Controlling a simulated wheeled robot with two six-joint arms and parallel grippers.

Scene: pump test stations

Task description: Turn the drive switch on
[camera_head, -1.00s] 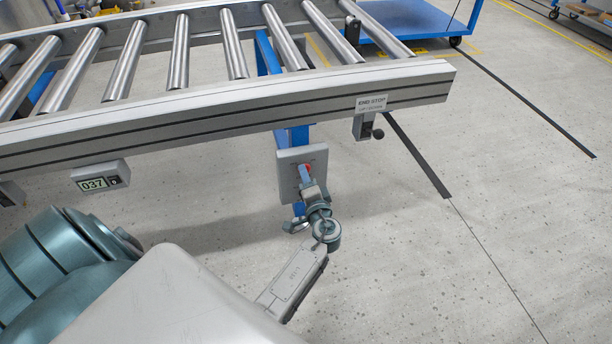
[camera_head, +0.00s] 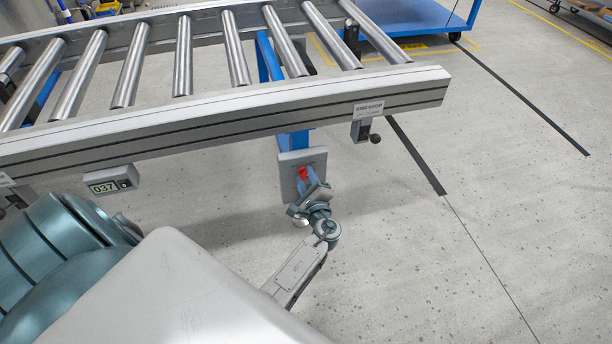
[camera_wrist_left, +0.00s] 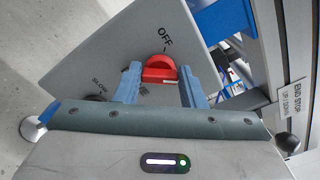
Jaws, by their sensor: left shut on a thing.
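The drive switch is a red rotary knob (camera_head: 302,173) on a grey panel (camera_head: 288,178) below the conveyor's side rail. In the left wrist view the red knob (camera_wrist_left: 160,70) sits between my fingers, with the word OFF printed above it. SLOW is printed at lower left, beside a dark round part. Another label below the knob is mostly hidden by it and the gripper. My left gripper (camera_head: 311,187) is at the panel, shut on the red knob, with its blue-grey fingers (camera_wrist_left: 160,85) on either side. My right gripper is not in view.
The roller conveyor (camera_head: 200,118) runs above the panel. An END STOP bracket with a dark ball knob (camera_head: 374,138) hangs from its rail to the right. A display box reading 037 (camera_head: 110,180) hangs at left. A blue cart (camera_head: 410,18) stands behind. Floor at right is clear.

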